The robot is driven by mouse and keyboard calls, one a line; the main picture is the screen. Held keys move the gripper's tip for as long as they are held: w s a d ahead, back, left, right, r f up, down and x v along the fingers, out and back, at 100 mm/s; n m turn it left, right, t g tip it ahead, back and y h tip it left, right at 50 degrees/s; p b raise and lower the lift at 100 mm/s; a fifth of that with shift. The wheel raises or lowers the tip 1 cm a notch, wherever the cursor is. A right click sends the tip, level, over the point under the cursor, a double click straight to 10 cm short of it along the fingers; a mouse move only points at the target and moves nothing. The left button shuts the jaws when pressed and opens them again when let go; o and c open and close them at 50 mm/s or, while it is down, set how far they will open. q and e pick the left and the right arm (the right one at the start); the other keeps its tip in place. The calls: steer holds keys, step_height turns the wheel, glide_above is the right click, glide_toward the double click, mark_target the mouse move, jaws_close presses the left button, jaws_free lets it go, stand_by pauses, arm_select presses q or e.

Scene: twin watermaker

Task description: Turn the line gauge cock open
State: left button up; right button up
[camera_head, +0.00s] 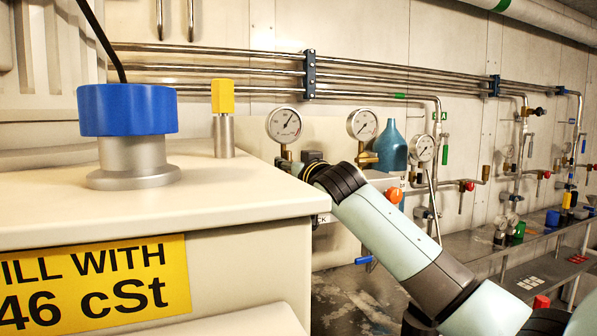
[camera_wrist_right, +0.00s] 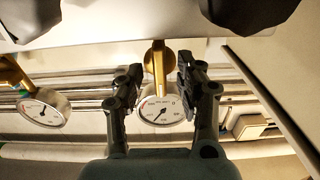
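In the right wrist view a brass cock or fitting (camera_wrist_right: 158,62) joins a round white-faced gauge (camera_wrist_right: 160,110), which appears upside down. My right gripper (camera_wrist_right: 160,72) is open, one dark finger on each side of the brass part, with a visible gap on both sides. In the head view this appears to be the leftmost gauge (camera_head: 284,124), with its brass fitting partly hidden below. My right arm reaches there from the lower right; its fingers are hidden or too small to make out. The cock's handle position is unclear. My left gripper is out of view.
A second gauge (camera_head: 362,124) with brass fitting stands to the right, near a blue-green bottle (camera_head: 391,149). A cream cabinet (camera_head: 240,190) with a blue cap (camera_head: 128,110) and yellow-topped post (camera_head: 223,97) fills the left. Steel pipes (camera_head: 210,70) run along the wall.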

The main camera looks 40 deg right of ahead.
steer(key=v, duration=1.1)
steer(key=shift+s, duration=0.25)
steer(key=shift+f, duration=0.15)
